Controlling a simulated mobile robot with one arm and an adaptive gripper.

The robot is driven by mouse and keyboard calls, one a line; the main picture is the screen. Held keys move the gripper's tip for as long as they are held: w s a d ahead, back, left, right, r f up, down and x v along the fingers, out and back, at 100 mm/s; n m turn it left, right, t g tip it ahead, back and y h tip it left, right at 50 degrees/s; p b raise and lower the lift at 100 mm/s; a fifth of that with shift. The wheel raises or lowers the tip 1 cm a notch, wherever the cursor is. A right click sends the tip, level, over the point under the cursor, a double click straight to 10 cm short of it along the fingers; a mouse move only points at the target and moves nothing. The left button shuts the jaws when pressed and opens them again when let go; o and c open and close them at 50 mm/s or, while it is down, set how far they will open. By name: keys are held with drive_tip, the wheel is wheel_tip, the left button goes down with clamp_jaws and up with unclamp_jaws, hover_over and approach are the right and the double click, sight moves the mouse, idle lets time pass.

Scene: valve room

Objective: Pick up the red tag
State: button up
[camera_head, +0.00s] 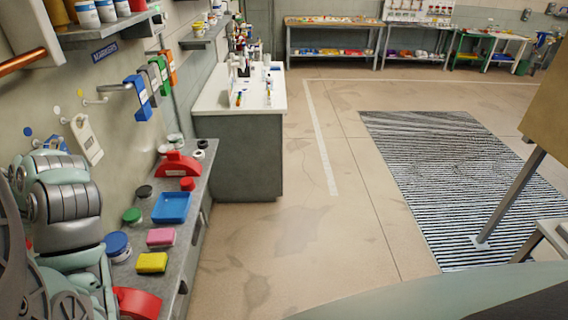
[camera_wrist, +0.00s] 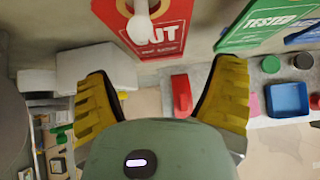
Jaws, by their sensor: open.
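The red tag (camera_wrist: 160,32) hangs at the top of the wrist view, with white lettering ending in "UT" and a hole at its upper part. A white rounded hook end (camera_wrist: 140,28) shows in front of it and covers some lettering. My gripper (camera_wrist: 164,72) is open and empty, with its two yellow-padded fingers wide apart. The tag appears beyond the fingertips, and nothing is between the pads. I cannot make out the red tag in the head view, where my arm fills the lower left.
Below the wall, a narrow shelf holds a blue tray (camera_head: 172,207), a red object (camera_head: 177,166), jars and sponges.

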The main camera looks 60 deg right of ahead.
drive_tip(key=shift+p+x, duration=2.35)
drive_tip(key=shift+x, duration=1)
drive_tip(key=c, duration=0.7)
